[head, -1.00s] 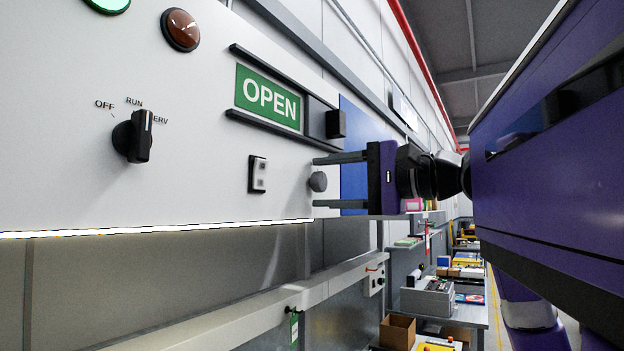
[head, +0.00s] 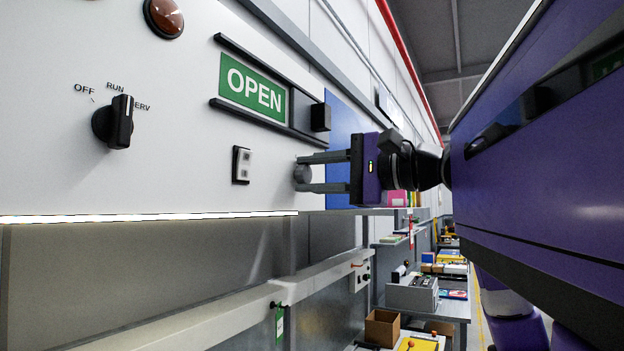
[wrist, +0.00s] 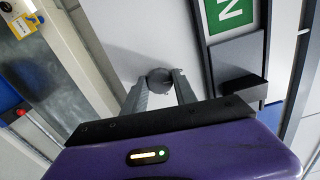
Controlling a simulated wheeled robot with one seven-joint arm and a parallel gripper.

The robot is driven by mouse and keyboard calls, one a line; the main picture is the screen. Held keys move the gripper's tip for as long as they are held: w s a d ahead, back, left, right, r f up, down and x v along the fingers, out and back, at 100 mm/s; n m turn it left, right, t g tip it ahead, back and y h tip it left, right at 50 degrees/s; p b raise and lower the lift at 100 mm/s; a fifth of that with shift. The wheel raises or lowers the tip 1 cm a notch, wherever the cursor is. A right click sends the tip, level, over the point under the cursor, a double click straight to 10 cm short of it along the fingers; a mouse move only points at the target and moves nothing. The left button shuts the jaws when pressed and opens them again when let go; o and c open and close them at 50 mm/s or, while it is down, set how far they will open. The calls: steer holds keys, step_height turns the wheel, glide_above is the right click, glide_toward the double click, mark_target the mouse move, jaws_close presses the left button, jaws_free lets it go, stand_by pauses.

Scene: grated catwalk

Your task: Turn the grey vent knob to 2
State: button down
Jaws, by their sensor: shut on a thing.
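The grey vent knob (head: 301,176) is a small round knob on the white panel, right of the rocker switch and below the OPEN sign. My gripper (head: 307,173) reaches it from the right, its two fingers one above the other and closed on the knob. In the wrist view the knob (wrist: 159,77) sits between the tips of my gripper (wrist: 160,84). No number or pointer mark is readable around the knob in either view.
A black selector knob (head: 115,121) marked OFF, RUN and partly hidden SERV is at left. A white rocker switch (head: 241,165) is left of the grey knob. The green OPEN sign (head: 252,86) slides in rails ending in a black block (head: 320,117) above my gripper.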

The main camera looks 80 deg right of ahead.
steer(key=m+b, duration=0.3)
steer(key=m, duration=0.1)
steer(key=shift+f, duration=0.25)
steer(key=m+b, duration=0.3)
steer(key=m, duration=0.1)
steer(key=shift+m, duration=0.4)
steer(key=m+b, duration=0.3)
steer(key=m, duration=0.1)
steer(key=shift+m, duration=0.3)
steer(key=shift+m+b, duration=1.15)
steer(key=shift+m, duration=0.45)
steer(key=shift+r+m, duration=0.1)
steer(key=shift+m, duration=0.2)
steer(key=c, duration=1)
jaws_free()
steer(key=shift+r, duration=0.1)
steer(key=shift+s, duration=0.15)
